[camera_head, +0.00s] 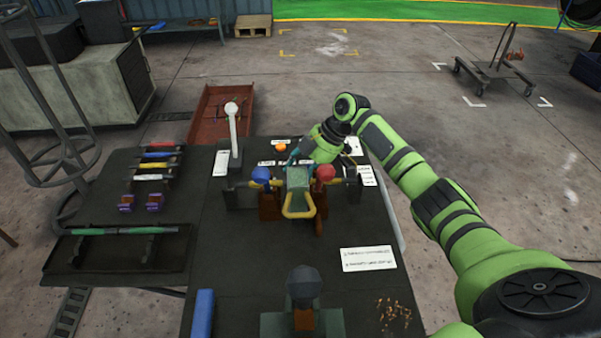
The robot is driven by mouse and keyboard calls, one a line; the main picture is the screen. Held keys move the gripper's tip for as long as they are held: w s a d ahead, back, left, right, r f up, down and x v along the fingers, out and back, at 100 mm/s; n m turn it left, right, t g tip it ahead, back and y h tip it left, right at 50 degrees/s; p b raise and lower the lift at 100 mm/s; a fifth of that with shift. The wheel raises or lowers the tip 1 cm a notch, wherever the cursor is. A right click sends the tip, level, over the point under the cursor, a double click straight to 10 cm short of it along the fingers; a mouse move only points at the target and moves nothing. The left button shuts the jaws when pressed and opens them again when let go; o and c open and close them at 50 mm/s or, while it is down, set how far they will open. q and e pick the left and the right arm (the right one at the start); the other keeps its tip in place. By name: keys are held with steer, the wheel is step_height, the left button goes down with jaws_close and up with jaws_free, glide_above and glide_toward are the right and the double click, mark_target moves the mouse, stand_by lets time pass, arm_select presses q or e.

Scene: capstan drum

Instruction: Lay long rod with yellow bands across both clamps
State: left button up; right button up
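I cannot tell for sure which parts are the clamps. My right gripper (293,162) reaches down over the back of this fixture, far from the green rod. Its fingertips are small and partly hidden, so its opening is unclear. My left gripper is not in view.
A white-topped upright lever (232,125) stands left of the fixture. A dark rounded post (303,287) and a blue bar (203,314) are at the front. Bench between the tray and fixture is clear.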

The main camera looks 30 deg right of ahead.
steer(key=shift+f, duration=0.1)
steer(key=shift+s+d+f, duration=0.1)
steer(key=v, duration=1.2)
steer(key=shift+r, duration=0.2)
stand_by(0.6)
